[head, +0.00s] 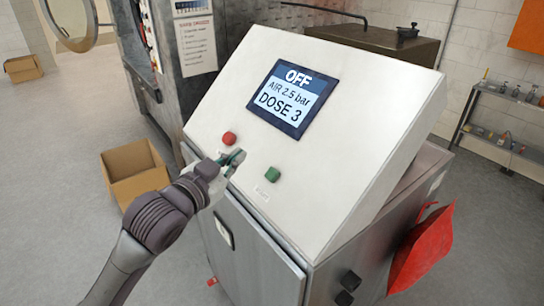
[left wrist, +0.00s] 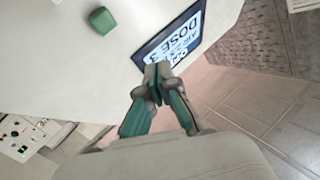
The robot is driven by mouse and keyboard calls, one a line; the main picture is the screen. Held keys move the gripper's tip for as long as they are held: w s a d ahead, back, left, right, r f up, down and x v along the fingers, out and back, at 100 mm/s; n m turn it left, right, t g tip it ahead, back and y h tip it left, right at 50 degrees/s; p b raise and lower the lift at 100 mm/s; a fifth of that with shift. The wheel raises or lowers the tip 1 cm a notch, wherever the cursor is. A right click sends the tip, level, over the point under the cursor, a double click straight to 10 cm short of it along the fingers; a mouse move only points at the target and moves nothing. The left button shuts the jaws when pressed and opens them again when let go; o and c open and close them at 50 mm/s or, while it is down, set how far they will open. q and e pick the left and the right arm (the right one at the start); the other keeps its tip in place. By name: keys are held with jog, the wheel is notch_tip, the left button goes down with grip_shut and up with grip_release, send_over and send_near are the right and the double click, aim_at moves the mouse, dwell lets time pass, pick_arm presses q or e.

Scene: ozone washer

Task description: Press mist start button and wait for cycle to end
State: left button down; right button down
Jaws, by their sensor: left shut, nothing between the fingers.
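The white sloped control panel (head: 340,150) has a display (head: 291,98) reading OFF, AIR 2.5 bar, DOSE 3. A green button (head: 272,174) and a red button (head: 229,138) sit on its lower part. My left gripper (head: 238,157) is shut and empty, in front of the panel between the two buttons; whether it touches the panel I cannot tell. In the left wrist view the gripper (left wrist: 158,70) shows with the display (left wrist: 172,45) beyond it and the green button (left wrist: 101,20) at the upper left. My right gripper is not in view.
An open cardboard box (head: 136,175) stands on the floor left of the cabinet, and another box (head: 23,68) is farther back. A red cloth-like item (head: 422,250) hangs on the cabinet's right side. A shelf (head: 505,120) stands by the right wall. The floor at left is mostly clear.

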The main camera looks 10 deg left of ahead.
aim_at(272, 175)
pick_arm(q)
jog(key=shift+s, duration=0.15)
jog(key=w+d+f+b, duration=0.2)
jog(key=f+b, duration=0.1)
jog(key=w+d+f+b, duration=0.1)
jog(key=w+f+b, duration=0.1)
jog(key=shift+d+f, duration=0.25)
jog(key=shift+d, duration=0.15)
jog(key=shift+w+d+f, duration=0.25)
jog(key=shift+d+f, duration=0.05)
jog(key=shift+f, duration=0.05)
jog(key=shift+w+d+f, duration=0.1)
dwell(1.2)
jog(key=shift+w+d+f, duration=0.1)
jog(key=shift+f, duration=0.1)
